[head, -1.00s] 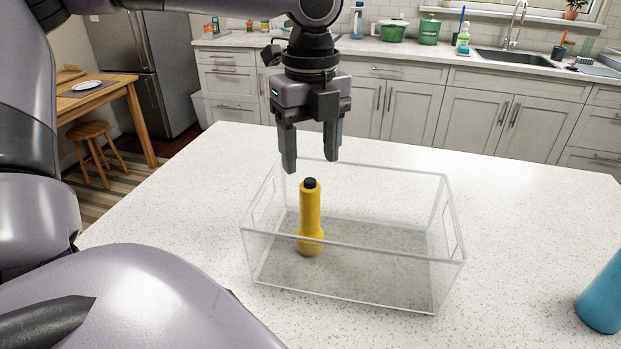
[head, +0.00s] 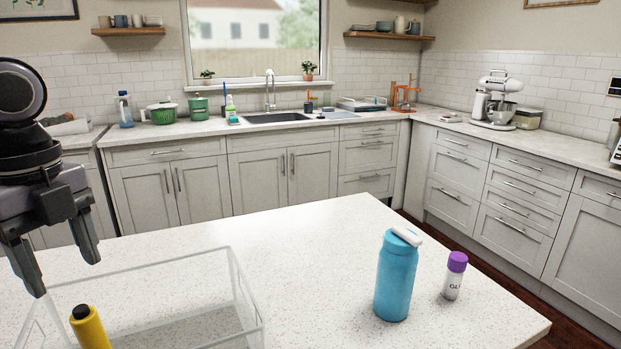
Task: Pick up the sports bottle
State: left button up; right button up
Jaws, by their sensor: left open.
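A blue sports bottle (head: 396,279) with a white cap stands upright on the speckled white counter, right of the clear bin. My left gripper (head: 66,272) is open and empty at the left edge of the head view. It hangs fingers down above the left part of the bin, well to the left of the bottle. My right gripper is not in view.
A clear bin (head: 243,301) holds a yellow flashlight (head: 89,328) with a black end. A glue stick (head: 454,276) with a purple cap stands close to the right of the bottle. The counter (head: 330,235) behind the bottle is clear.

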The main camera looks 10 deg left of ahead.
aim_at(397, 269)
jog(key=k+l, duration=0.75)
jog(key=l, duration=0.2)
